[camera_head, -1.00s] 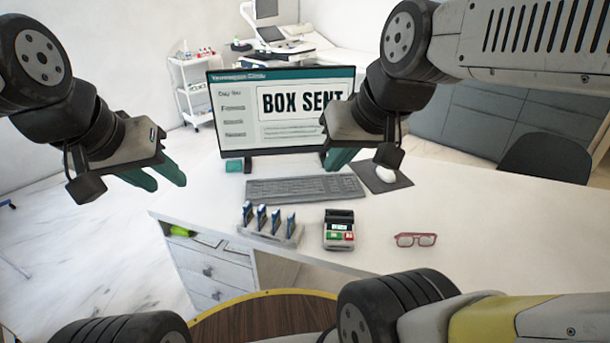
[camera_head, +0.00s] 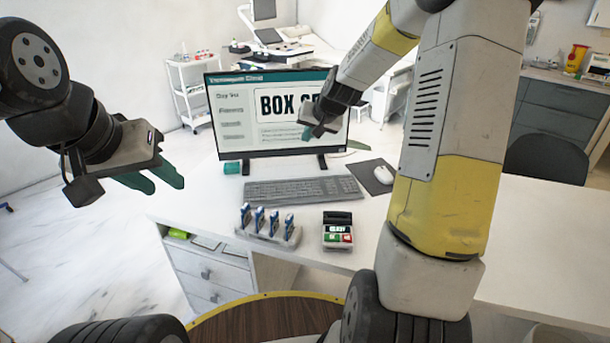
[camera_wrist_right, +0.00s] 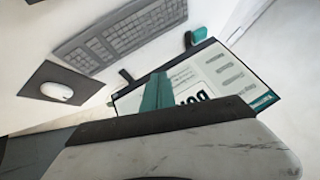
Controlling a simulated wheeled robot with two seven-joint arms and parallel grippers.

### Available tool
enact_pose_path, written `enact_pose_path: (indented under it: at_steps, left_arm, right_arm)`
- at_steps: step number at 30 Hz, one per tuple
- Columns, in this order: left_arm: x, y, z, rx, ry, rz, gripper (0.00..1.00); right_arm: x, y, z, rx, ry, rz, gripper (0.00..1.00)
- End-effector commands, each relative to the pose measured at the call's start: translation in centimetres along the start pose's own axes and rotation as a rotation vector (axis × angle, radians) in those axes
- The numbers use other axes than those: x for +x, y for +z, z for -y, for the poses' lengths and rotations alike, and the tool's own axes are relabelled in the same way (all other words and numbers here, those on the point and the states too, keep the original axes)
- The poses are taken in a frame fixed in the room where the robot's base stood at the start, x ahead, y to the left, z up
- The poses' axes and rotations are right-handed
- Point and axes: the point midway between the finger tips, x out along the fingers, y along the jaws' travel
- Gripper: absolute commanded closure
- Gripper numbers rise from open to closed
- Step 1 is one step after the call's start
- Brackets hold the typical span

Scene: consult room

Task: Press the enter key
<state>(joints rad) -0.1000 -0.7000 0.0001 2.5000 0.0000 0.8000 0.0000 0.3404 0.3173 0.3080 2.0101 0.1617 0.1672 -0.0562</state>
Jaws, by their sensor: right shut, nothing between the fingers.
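The grey keyboard (camera_head: 303,191) lies flat on the white desk in front of the monitor (camera_head: 230,120); it also shows in the right wrist view (camera_wrist_right: 125,33). Its single keys are too small to tell the enter key apart. My right gripper (camera_head: 311,134) is in front of the monitor, above and apart from the keyboard. Its green fingers (camera_wrist_right: 157,92) are shut and empty. My left gripper (camera_head: 160,184) hangs at the left, clear of the desk, with its green fingers apart and empty.
A small terminal (camera_head: 338,232) with green and red keys and a card rack (camera_head: 268,226) stand before the keyboard. The mouse (camera_head: 385,174) lies on a dark pad to its right. A teal block (camera_head: 231,168) is left of the monitor stand. My right arm hides part of the desk.

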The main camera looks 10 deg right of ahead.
Motion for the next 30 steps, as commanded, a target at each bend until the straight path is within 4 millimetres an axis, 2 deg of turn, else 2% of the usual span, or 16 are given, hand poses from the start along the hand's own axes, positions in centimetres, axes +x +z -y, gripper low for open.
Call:
enact_pose_path:
  at_steps: [1, 3, 6, 10, 15, 26, 30]
  left_arm:
    - [0.0, 0.0, 0.0, 0.0, 0.0, 0.0, 0.64]
    - [0.0, 0.0, 0.0, 0.0, 0.0, 0.0, 0.64]
    - [0.0, 0.0, 0.0, 0.0, 0.0, 0.0, 0.64]
    - [0.0, 0.0, 0.0, 0.0, 0.0, 0.0, 0.64]
    - [0.0, 0.0, 0.0, 0.0, 0.0, 0.0, 0.64]
    - [0.0, 0.0, 0.0, 0.0, 0.0, 0.0, 0.64]
    - [0.0, 0.0, 0.0, 0.0, 0.0, 0.0, 0.64]
  right_arm:
    - [3.0, -0.3, -1.5, 0.048, -0.006, -0.003, 1.0]
    - [6.3, -0.8, -3.1, 0.105, -0.014, -0.025, 1.0]
    - [10.2, -1.2, -5.3, 0.182, -0.02, -0.055, 1.0]
    - [13.6, -1.3, -7.6, 0.257, -0.021, -0.085, 1.0]
    - [15.3, -1.3, -8.9, 0.299, -0.02, -0.103, 1.0]
    - [15.4, -1.2, -8.9, 0.3, -0.02, -0.103, 1.0]
    - [16.0, -0.7, -9.2, 0.301, -0.02, -0.101, 1.0]
